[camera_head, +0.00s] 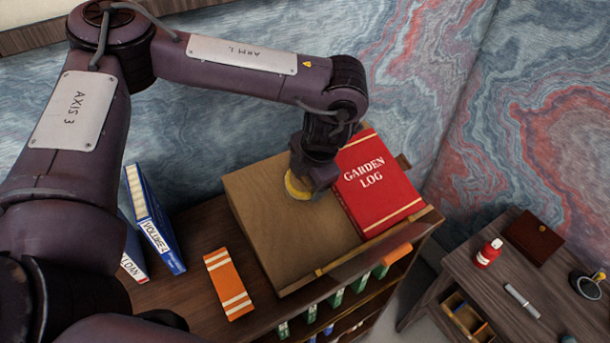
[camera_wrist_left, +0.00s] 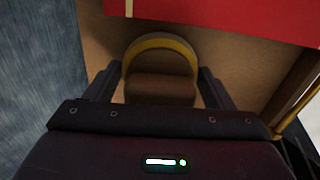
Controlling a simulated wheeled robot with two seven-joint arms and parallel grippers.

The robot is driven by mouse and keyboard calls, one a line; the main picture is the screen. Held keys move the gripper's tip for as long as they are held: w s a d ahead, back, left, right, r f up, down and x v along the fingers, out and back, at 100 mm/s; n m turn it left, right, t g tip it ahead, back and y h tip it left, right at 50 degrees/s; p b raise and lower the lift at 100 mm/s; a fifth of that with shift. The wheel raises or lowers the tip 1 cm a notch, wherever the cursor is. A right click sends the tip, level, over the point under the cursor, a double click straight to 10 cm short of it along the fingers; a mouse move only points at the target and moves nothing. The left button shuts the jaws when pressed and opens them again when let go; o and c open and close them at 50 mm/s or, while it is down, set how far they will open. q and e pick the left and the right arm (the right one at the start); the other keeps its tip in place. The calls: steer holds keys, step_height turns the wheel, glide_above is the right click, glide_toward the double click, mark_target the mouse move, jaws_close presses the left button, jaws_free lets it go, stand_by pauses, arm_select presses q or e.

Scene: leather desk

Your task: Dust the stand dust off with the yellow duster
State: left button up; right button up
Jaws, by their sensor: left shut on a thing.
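The stand (camera_head: 260,213) is a sloped wooden board on top of the bookshelf, with a ledge along its front edge. My left gripper (camera_head: 308,187) is over the upper middle of the stand, shut on the yellow duster (camera_head: 296,188). In the left wrist view, the duster (camera_wrist_left: 160,42) shows a yellow rim and a brown grip between the two fingers (camera_wrist_left: 160,88). The duster is at the stand's face; whether it touches is hard to tell. No dust is clearly visible on the board. My right gripper is not in view.
A red "Garden Log" book (camera_head: 375,185) lies on the stand, just right of the gripper. An orange book (camera_head: 228,284) and blue-and-white volumes (camera_head: 155,220) are on the shelf top (camera_head: 200,228). A side desk (camera_head: 480,285) holds a red bottle (camera_head: 489,252).

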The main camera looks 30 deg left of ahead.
arm_select(q)
steer(key=shift+v, duration=3.05)
steer(key=shift+r, duration=0.1)
steer(key=shift+v, duration=1)
steer(key=shift+s+d+r, duration=0.1)
steer(key=shift+d+r, duration=0.1)
steer(key=shift+r, duration=0.2)
steer(key=shift+a, duration=0.1)
steer(key=shift+f, duration=0.15)
